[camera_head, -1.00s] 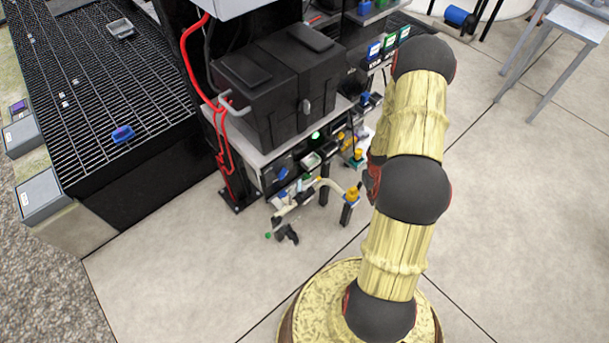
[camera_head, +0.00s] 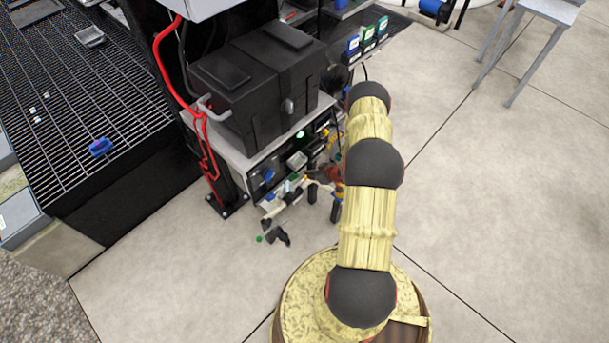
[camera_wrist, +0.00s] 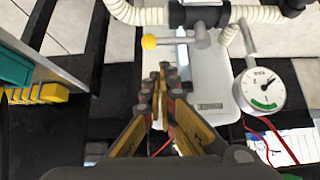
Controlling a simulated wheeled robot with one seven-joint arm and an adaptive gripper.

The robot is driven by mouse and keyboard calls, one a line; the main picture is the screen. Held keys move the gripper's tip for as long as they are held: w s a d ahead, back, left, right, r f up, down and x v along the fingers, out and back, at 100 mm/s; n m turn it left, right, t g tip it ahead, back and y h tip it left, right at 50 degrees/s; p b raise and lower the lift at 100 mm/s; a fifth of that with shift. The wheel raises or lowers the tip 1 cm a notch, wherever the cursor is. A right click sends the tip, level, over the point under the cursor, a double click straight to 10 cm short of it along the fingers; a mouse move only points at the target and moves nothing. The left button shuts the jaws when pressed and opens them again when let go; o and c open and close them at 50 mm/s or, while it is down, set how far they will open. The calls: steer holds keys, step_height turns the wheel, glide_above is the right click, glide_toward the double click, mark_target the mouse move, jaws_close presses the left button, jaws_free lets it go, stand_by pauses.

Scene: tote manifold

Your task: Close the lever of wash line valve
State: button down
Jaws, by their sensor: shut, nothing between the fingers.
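In the wrist view a grey valve lever (camera_wrist: 178,40) with a yellow ball knob (camera_wrist: 149,42) lies about level across the picture, below a black pipe fitting (camera_wrist: 200,16). No readable label shows which line it belongs to. My gripper (camera_wrist: 164,72) is shut and empty, its fingertips just below the lever in the picture; I cannot tell whether they touch it. In the head view my arm reaches to the manifold under the bench, where small coloured valve parts (camera_head: 295,178) show; my arm partly hides them.
A round pressure gauge (camera_wrist: 262,88) stands right of the fingers, with a ribbed cream hose (camera_wrist: 258,14) above. A pale panel (camera_wrist: 208,80) lies behind. A yellow-edged teal bin (camera_wrist: 18,72) is at the left. In the head view a black case (camera_head: 262,82) sits on the bench.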

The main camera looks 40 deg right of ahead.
mark_target(299, 183)
steer(key=b+x, duration=0.3)
steer(key=x, duration=0.6)
steer(key=shift+f+b, duration=0.1)
steer(key=shift+b, duration=0.3)
steer(key=shift+s+a, duration=0.1)
